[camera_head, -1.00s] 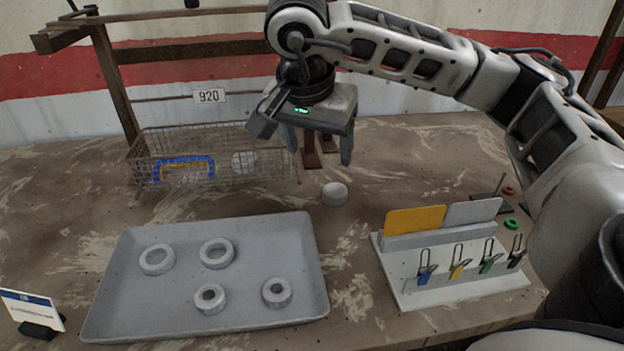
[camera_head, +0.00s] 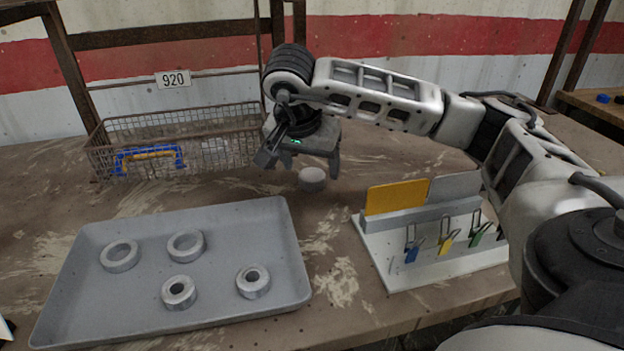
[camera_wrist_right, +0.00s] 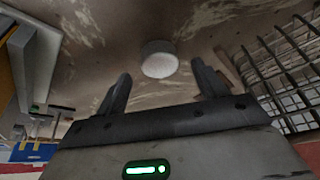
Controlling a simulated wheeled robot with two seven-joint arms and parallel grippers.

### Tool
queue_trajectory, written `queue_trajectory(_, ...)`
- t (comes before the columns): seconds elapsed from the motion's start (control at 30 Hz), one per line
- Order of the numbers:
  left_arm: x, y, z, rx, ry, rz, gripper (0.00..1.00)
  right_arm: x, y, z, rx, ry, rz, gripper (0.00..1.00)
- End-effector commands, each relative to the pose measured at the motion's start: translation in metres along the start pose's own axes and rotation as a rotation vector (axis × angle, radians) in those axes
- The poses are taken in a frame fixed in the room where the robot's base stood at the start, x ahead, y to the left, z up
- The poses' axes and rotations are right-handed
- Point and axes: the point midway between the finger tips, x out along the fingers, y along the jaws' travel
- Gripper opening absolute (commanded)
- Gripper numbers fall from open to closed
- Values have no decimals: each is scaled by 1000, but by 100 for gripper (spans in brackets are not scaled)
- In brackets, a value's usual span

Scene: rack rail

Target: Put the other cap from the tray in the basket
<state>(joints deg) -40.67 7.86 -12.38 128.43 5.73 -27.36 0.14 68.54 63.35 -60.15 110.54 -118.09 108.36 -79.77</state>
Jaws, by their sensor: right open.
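A white round cap (camera_head: 312,179) lies on the bench behind the tray's far right corner, outside the tray. In the right wrist view the cap (camera_wrist_right: 159,59) shows between and beyond the fingertips. My right gripper (camera_head: 302,168) is open and empty, just above and behind the cap, with its fingers pointing down. The grey tray (camera_head: 225,215) holds several pale rings with holes. The wire basket (camera_head: 120,125) stands at the back left and also shows in the wrist view (camera_wrist_right: 290,75). A whitish cap-like thing (camera_head: 215,149) shows through its mesh. My left gripper is out of view.
A blue and yellow handled item (camera_head: 148,158) is at the basket's front. A white stand (camera_head: 400,275) with yellow and grey plates and several coloured clips is right of the tray. A 920 sign (camera_head: 173,79) hangs above the basket. Bare bench lies between tray and basket.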

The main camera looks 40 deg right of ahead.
Motion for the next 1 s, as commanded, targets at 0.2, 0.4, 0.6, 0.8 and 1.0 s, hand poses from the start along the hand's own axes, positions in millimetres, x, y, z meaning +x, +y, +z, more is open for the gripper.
queue_trajectory(0.2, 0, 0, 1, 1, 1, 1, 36, 22, 0, 0, 0, 0, 0, 71)
queue_trajectory(0.4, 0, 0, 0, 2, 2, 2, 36, 22, 0, 0, 0, 0, -1, 71)
queue_trajectory(0.6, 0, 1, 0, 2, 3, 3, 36, 22, 0, 0, 0, 0, -1, 22)
queue_trajectory(0.8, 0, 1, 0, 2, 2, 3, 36, 22, 0, 0, 0, 0, -1, 19)
queue_trajectory(1.0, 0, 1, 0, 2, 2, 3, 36, 17, 0, -2, 1, 1, -3, 19)
